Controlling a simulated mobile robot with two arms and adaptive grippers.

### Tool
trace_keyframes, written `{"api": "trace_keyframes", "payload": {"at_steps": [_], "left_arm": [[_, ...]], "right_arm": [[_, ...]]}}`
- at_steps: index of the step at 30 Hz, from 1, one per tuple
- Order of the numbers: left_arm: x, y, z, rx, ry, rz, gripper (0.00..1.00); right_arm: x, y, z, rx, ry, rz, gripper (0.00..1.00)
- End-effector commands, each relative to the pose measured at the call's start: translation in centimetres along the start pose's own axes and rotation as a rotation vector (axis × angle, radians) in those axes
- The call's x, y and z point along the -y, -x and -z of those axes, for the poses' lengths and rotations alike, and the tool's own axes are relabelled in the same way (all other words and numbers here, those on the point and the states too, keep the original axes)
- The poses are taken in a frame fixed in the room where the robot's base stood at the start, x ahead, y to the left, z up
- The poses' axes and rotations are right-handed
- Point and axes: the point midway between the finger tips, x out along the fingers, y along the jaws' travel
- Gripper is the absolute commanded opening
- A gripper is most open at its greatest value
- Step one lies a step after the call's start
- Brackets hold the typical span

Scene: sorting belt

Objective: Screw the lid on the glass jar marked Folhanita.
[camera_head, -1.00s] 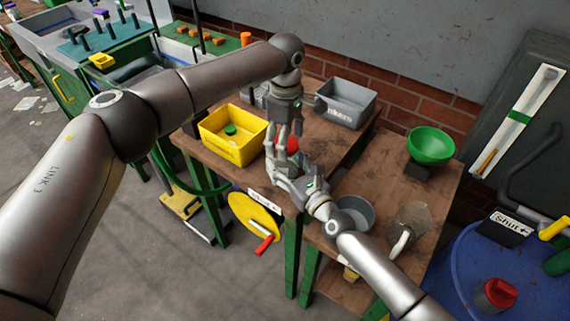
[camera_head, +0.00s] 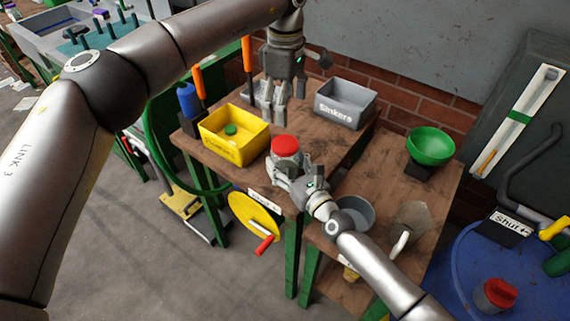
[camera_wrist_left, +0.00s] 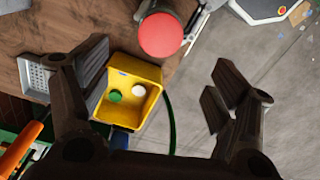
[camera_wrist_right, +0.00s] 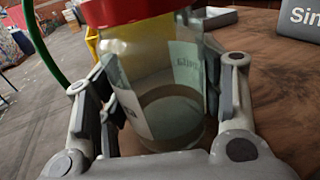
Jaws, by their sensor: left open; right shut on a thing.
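The glass jar (camera_wrist_right: 160,125) stands upright between the fingers of my right gripper (camera_head: 292,180), which is shut on it at the wooden table's front edge. Pale paper labels show on the glass; their lettering is only partly in view, so I cannot read the name. The red lid (camera_head: 285,145) sits on top of the jar; it also shows from above in the left wrist view (camera_wrist_left: 160,35). I cannot tell how tight it is. My left gripper (camera_head: 273,115) is open and empty, raised above and behind the jar, clear of the lid.
A yellow bin (camera_head: 235,150) with a green and a white round piece inside stands left of the jar. A grey bin marked Sinkers (camera_head: 345,112) is at the back right. A grey bowl (camera_head: 355,215) and a green bowl (camera_head: 430,147) stand on the right-hand table.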

Motion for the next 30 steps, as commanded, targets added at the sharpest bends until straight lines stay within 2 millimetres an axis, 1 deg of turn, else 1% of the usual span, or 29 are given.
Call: {"api": "trace_keyframes", "payload": {"at_steps": [1,4,13,14,15,19,30], "left_arm": [[-0.02,0.55,-0.04,0.000,0.000,-0.001,0.82],[0.03,1.19,-0.06,0.001,-0.002,0.001,0.82],[0.04,1.38,-0.05,0.001,-0.002,0.001,0.82],[0.04,1.37,-0.05,0.001,-0.002,0.001,0.82],[0.04,1.37,-0.05,0.001,-0.001,0.001,0.82],[0.03,1.35,-0.03,0.001,-0.001,0.001,0.82],[0.03,1.34,-0.02,0.001,-0.001,0.001,0.82]], "right_arm": [[0.02,0.01,0.01,0.000,0.000,0.000,0.00],[0.02,0.01,0.01,0.000,0.000,0.000,0.00],[0.03,0.01,0.00,0.000,0.000,0.000,0.00],[0.03,0.01,0.00,0.000,0.000,0.000,0.64],[0.03,0.01,0.00,0.000,0.000,0.000,0.69],[0.03,0.01,0.00,0.000,0.000,0.000,0.86],[0.02,0.11,0.02,0.000,0.000,0.000,0.87]]}}
